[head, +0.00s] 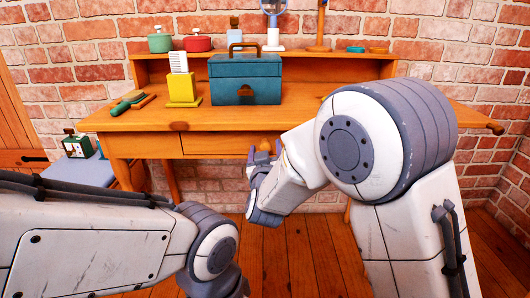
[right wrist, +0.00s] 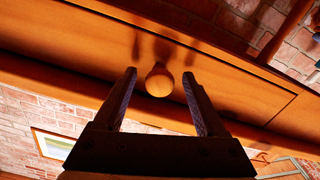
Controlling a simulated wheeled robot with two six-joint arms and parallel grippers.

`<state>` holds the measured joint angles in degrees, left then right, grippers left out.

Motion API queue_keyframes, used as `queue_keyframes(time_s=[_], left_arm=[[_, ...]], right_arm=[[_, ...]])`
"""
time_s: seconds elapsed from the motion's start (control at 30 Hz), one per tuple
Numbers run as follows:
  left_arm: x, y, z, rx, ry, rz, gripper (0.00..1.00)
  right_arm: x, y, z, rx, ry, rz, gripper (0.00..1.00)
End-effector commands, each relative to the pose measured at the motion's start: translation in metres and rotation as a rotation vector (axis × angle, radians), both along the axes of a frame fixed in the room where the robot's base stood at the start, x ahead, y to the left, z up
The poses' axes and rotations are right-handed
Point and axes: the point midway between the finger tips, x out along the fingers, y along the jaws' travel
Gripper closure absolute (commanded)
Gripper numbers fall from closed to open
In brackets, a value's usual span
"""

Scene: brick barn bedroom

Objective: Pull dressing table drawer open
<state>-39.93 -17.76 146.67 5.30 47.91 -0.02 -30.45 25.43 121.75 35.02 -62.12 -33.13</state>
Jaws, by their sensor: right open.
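The wooden dressing table (head: 148,119) stands against the brick wall. Its wide drawer (head: 215,143) looks shut, its front lying level with the table frame. A round wooden knob (right wrist: 159,82) sits on the drawer front; in the head view the knob (head: 265,143) is partly hidden by my right gripper. My right gripper (head: 262,154) is open at the drawer front. In the right wrist view its two fingers (right wrist: 159,78) lie to either side of the knob, with a visible gap on both sides. My left arm comes in low at the left; its gripper is out of view.
On the table top stand a teal toolbox (head: 245,80), a yellow block-like item (head: 182,88) and a green brush (head: 127,104). A shelf behind holds a green pot (head: 160,42) and a red pot (head: 197,42). A low bluish stand (head: 80,172) is at the left.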

Motion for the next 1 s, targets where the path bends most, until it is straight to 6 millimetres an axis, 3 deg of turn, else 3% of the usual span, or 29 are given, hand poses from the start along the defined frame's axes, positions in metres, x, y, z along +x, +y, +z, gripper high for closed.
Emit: queue_keyframes(time_s=[0.37,0.5,0.57,1.0], left_arm=[[-0.0001,0.0000,-0.0018,0.000,0.000,0.000,1.00],[0.0000,0.0000,-0.0018,0.000,0.000,0.000,1.00],[0.0000,0.0000,-0.0018,0.000,0.000,0.000,1.00],[0.0000,0.0000,-0.0018,0.000,0.000,0.000,1.00]], right_arm=[[0.0068,0.0001,0.0006,0.000,-0.001,0.001,0.27],[0.0067,0.0002,0.0006,0.000,-0.001,0.001,0.80],[0.0066,0.0002,0.0006,0.000,-0.001,0.001,1.00],[0.0065,0.0001,0.0005,0.001,-0.001,0.001,1.00]])
